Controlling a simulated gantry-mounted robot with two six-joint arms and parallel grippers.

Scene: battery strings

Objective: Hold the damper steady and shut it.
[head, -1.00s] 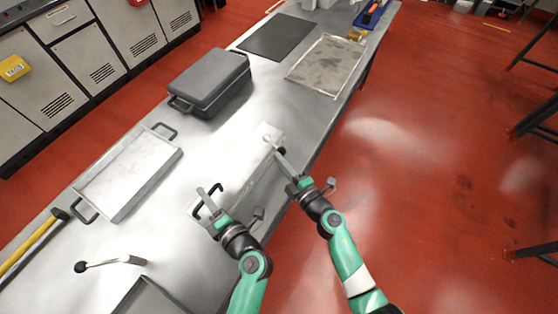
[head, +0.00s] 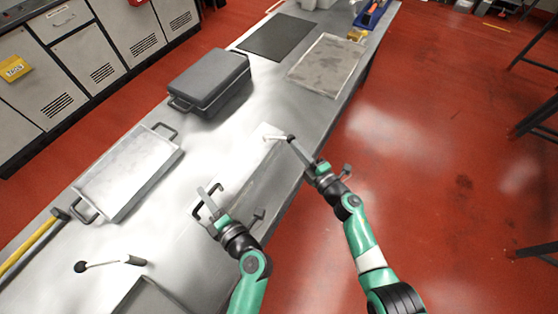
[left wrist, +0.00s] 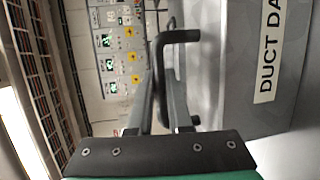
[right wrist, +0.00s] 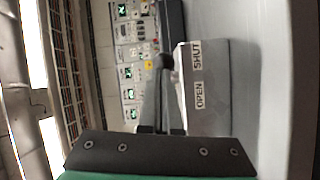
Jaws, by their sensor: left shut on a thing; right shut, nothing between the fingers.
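The damper (head: 248,183) is a long grey metal box lying on the bench, labelled "DUCT DA..." in the left wrist view (left wrist: 267,95). My left gripper (head: 206,201) is shut on its dark bent handle (left wrist: 178,36) at the near end. In the right wrist view the knob (right wrist: 163,62) is beside the "SHUT" label (right wrist: 196,54), above "OPEN" (right wrist: 199,95).
A handled tray (head: 128,210) and a dark case (head: 183,103) stand to the left. A black mat (head: 277,37) and a stained sheet (head: 325,67) lie farther back. A loose lever (head: 108,264), a yellow-handled tool (head: 28,250) and a metal bin (head: 150,287) are nearer.

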